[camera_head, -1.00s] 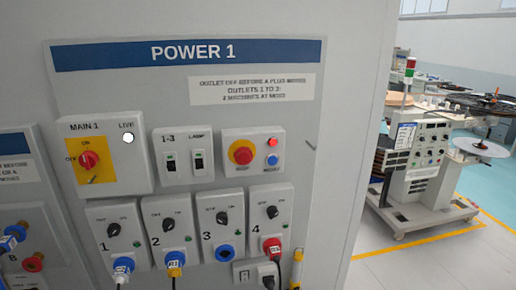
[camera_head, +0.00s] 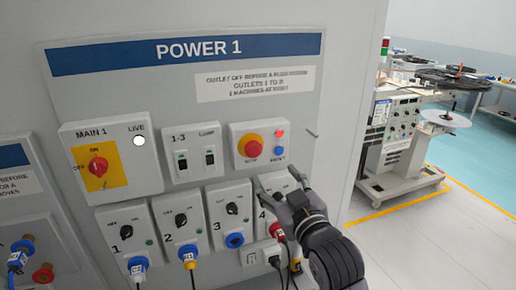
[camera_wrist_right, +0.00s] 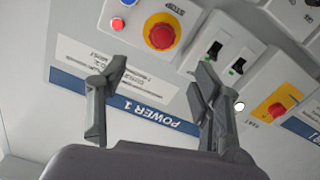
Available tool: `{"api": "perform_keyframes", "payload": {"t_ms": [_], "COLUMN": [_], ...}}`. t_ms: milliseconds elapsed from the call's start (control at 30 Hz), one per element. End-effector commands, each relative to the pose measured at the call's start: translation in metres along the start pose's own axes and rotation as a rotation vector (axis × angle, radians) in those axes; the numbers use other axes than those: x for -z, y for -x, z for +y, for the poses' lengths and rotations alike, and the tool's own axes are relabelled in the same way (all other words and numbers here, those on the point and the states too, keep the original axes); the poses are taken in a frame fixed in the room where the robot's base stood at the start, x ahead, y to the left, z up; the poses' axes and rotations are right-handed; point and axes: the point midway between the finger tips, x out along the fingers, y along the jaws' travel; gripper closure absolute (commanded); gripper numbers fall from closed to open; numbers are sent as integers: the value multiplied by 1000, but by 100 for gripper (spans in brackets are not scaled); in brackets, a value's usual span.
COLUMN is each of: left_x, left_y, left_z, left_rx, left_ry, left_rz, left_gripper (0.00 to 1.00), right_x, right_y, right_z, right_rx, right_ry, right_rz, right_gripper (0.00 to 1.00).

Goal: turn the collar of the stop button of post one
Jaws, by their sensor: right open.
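The stop button (camera_head: 250,146) is a red mushroom head in a yellow collar on a grey box, on the POWER 1 panel (camera_head: 330,88). In the right wrist view the stop button (camera_wrist_right: 161,34) shows upside down, beyond the fingertips and between their lines. My right gripper (camera_head: 278,184) is open and empty, just below and right of the stop button box in the head view. It also shows in the right wrist view (camera_wrist_right: 155,80), with its two fingers apart and nothing between them. It appears not to touch the button. My left gripper is not in view.
Beside the button are a red lamp (camera_head: 279,133) and a blue reset button (camera_head: 280,150). The 1-3 and lamp switch box (camera_head: 196,159) is to its left, MAIN 1 (camera_head: 98,165) further left. Outlets with plugs and cables (camera_head: 190,261) lie below.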

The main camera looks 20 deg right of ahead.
Motion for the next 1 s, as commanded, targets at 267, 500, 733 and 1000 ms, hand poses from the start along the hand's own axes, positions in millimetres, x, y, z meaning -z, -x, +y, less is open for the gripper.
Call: {"api": "perform_keyframes", "payload": {"t_ms": [267, 500, 733, 1000], "left_x": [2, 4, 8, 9], "left_y": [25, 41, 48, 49], "left_z": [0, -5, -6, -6], "left_rx": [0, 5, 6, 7], "left_ry": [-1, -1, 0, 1], "left_rz": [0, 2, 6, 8], "left_gripper": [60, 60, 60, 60], "right_x": [4, 3, 1, 0], "right_y": [-62, -108, -134, -139], "right_z": [1, 0, 0, 0], "right_rx": [1, 1, 1, 1], "right_ry": [-1, -1, -1, -1], "right_rz": [-2, -2, -1, 0], "right_gripper": [40, 40, 40, 40]}}
